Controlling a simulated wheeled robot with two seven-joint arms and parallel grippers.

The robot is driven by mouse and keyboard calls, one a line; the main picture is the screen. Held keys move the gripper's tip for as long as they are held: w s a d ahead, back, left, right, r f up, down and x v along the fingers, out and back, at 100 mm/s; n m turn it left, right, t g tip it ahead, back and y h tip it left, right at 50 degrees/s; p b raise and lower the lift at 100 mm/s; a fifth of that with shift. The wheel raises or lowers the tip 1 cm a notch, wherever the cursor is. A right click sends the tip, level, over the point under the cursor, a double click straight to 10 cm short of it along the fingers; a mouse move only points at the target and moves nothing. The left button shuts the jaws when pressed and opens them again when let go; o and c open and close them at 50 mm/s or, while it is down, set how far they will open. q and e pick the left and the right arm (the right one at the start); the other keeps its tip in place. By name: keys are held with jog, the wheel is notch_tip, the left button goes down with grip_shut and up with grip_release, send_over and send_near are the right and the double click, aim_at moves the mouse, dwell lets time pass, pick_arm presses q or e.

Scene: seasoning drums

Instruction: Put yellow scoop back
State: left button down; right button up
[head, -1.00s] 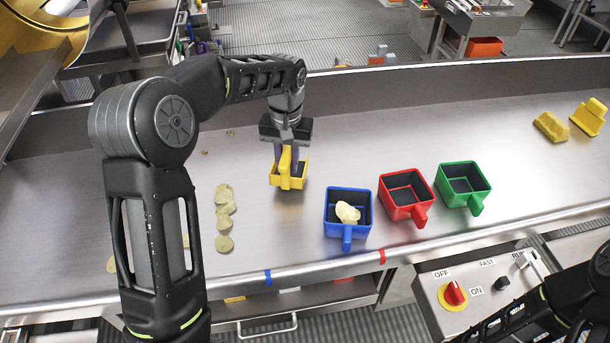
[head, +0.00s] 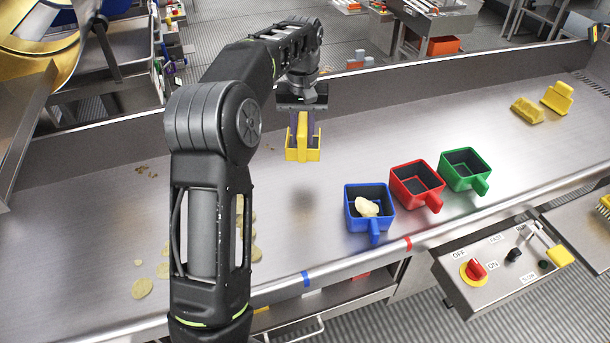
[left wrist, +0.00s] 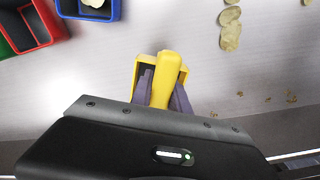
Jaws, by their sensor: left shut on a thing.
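The yellow scoop (head: 302,150) hangs under my left gripper (head: 302,130) in the head view, near the far side of the steel table. My left gripper is shut on its upright handle, and the scoop looks raised above the surface. In the left wrist view the scoop (left wrist: 160,75) sits between the two fingers of the left gripper (left wrist: 160,92); part of its box is hidden behind the handle and fingers. My right gripper is not in view.
A blue scoop (head: 372,222) with chips, a red scoop (head: 418,184) and a green scoop (head: 464,170) stand in a row to the right. Two yellow pieces (head: 527,110) (head: 557,97) lie at far right. Chips (head: 142,288) lie at left. The table's middle is clear.

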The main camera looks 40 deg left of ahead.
aim_at(303, 153)
pick_arm(q)
notch_tip(303, 153, down, 6)
jog(key=shift+f+p, duration=0.1)
jog(key=shift+p, duration=0.3)
jog(key=shift+f+p, duration=0.35)
jog(key=shift+f, duration=1.5)
jog(key=shift+f, duration=0.15)
jog(key=c, duration=1.3)
grip_release()
jog(key=shift+o, duration=0.2)
notch_tip(303, 153, up, 12)
jog(key=shift+r, duration=0.2)
